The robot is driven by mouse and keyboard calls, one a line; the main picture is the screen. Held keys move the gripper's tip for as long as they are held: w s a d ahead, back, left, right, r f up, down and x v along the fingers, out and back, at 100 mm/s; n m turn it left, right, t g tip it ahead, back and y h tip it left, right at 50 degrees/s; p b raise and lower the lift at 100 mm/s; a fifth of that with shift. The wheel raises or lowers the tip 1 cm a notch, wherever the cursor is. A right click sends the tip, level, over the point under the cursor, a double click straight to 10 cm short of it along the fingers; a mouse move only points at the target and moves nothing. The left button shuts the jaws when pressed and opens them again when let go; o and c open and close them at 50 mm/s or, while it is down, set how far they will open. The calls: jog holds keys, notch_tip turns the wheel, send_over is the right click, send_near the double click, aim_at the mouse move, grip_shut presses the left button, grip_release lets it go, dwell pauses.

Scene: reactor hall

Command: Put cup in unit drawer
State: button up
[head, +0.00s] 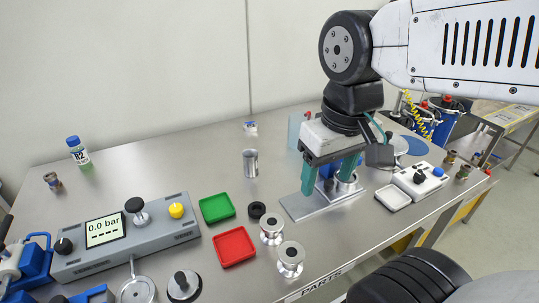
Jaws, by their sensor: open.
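My gripper (328,182) is open over the right part of the table, its two green fingers pointing down. A small metal cup (346,184) stands close by the right finger, on or beside a flat metal plate (308,204). The finger overlaps it, and I cannot tell whether they touch. Another metal cup-like cylinder (250,162) stands upright on the table, left of my gripper. A white unit (420,180) with a black knob and a blue knob stands to the right. A shallow white tray, seemingly its open drawer (393,198), sticks out at its front left and looks empty.
A grey console (128,236) with a pressure display, a green tray (217,208), a red tray (234,247) and several metal weights (290,259) occupy the left and front. A blue-capped bottle (78,152) stands at the back left. The table's back middle is mostly clear.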

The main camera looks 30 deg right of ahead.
jog(key=w, duration=1.4)
jog(key=g, duration=0.1)
send_over(250, 161)
jog(key=w+d, duration=0.1)
jog(key=w, duration=0.1)
notch_tip(250, 161, down, 9)
notch_tip(250, 161, down, 7)
jog(key=shift+r, duration=0.1)
jog(key=c, duration=1.2)
jog(key=shift+o, duration=0.2)
